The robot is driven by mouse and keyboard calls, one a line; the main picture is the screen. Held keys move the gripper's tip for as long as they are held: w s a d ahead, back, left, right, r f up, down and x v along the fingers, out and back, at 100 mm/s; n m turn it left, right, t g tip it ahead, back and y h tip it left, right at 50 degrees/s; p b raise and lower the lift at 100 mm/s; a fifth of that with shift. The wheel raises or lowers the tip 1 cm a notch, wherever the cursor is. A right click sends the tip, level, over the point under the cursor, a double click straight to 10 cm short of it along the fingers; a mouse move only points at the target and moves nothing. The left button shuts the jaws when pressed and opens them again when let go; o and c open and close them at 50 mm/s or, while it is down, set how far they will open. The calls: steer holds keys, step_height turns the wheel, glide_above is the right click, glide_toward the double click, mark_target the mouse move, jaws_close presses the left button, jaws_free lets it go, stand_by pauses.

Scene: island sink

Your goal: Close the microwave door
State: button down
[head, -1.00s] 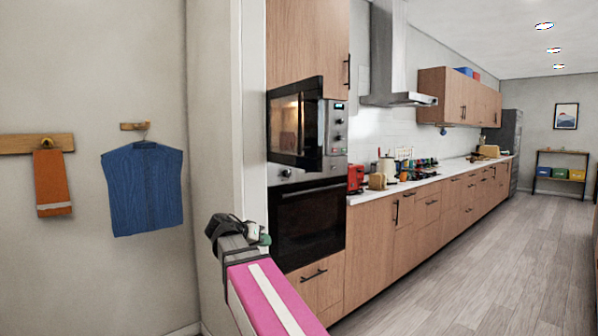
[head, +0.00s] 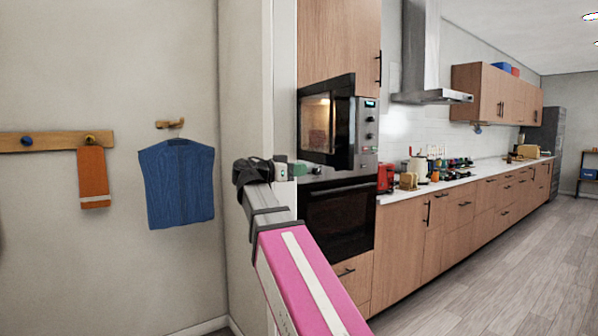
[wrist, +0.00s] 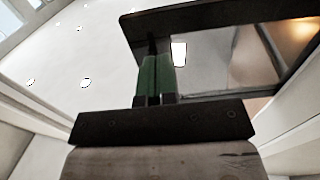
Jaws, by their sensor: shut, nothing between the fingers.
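The built-in microwave (head: 366,125) sits in a tall wooden cabinet above an oven in the head view. Its dark-framed glass door (head: 342,120) stands open, swung out from the front, with warm light showing through the glass. My gripper (head: 297,169), with green fingers, is shut and empty. In the wrist view the shut green fingers (wrist: 157,65) point up beside the dark door frame (wrist: 215,22). I cannot tell whether they touch it.
A wall edge (head: 283,80) stands close to the left of the cabinet. The oven (head: 340,220) lies below the microwave. A counter (head: 470,182) with a red appliance (head: 385,178) runs to the right. The floor (head: 500,260) on the right is clear.

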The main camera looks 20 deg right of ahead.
mark_target(336, 167)
steer(key=d, duration=0.3)
steer(key=w+d, duration=0.1)
steer(key=d, duration=0.3)
steer(key=w+d, duration=0.1)
steer(key=d, duration=0.2)
steer(key=shift+d, duration=0.4)
